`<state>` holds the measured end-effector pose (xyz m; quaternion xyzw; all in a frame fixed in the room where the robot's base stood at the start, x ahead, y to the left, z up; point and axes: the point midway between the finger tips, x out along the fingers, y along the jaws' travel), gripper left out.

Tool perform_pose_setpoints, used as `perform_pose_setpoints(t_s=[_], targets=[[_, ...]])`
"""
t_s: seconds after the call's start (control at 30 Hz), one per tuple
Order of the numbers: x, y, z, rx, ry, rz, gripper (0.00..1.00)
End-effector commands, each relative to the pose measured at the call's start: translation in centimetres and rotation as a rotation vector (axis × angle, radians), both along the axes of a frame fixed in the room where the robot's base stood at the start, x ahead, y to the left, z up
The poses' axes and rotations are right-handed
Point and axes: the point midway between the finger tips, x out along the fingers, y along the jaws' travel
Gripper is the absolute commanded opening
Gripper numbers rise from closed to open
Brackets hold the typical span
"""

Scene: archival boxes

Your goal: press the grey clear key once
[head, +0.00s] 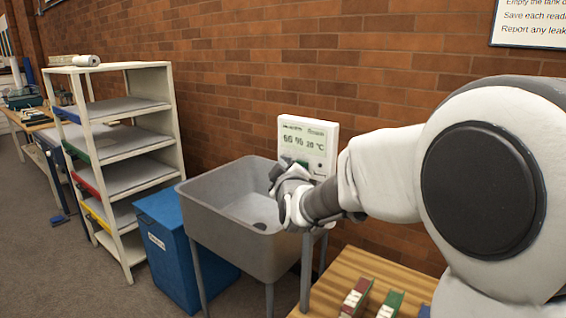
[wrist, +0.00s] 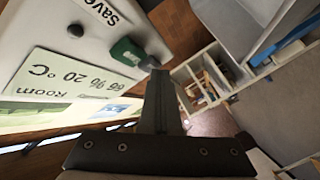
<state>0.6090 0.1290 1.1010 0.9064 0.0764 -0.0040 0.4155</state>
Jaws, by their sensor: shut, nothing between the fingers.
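A white meter (head: 322,135) hangs on the brick wall above the sink, its screen reading 66 % 20 °C. In the wrist view its face (wrist: 45,30) fills the upper left, with the screen (wrist: 75,85) and a word beginning "Save". A green key (wrist: 127,51) stands out from the face. A small dark round part (wrist: 76,30) lies beside it; I cannot tell whether this is the grey clear key. My gripper (head: 274,176) is shut and empty in front of the meter's lower part. In the wrist view its fingertips (wrist: 158,74) are close beside the green key; contact is unclear.
A grey sink (head: 225,225) is below my gripper. A blue bin (head: 165,240) and a shelf rack (head: 130,150) stand to its left. A wooden table (head: 335,285) with small red and green boxes is at the front right.

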Motion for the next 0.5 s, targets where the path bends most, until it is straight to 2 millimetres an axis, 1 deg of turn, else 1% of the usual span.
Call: perform_pose_setpoints(t_s=[0.17,0.5], targets=[[-0.2,0.1,0.0,0.001,0.0,-0.001,0.0],[-1.4,1.0,0.0,0.0,0.0,0.0,0.0]])
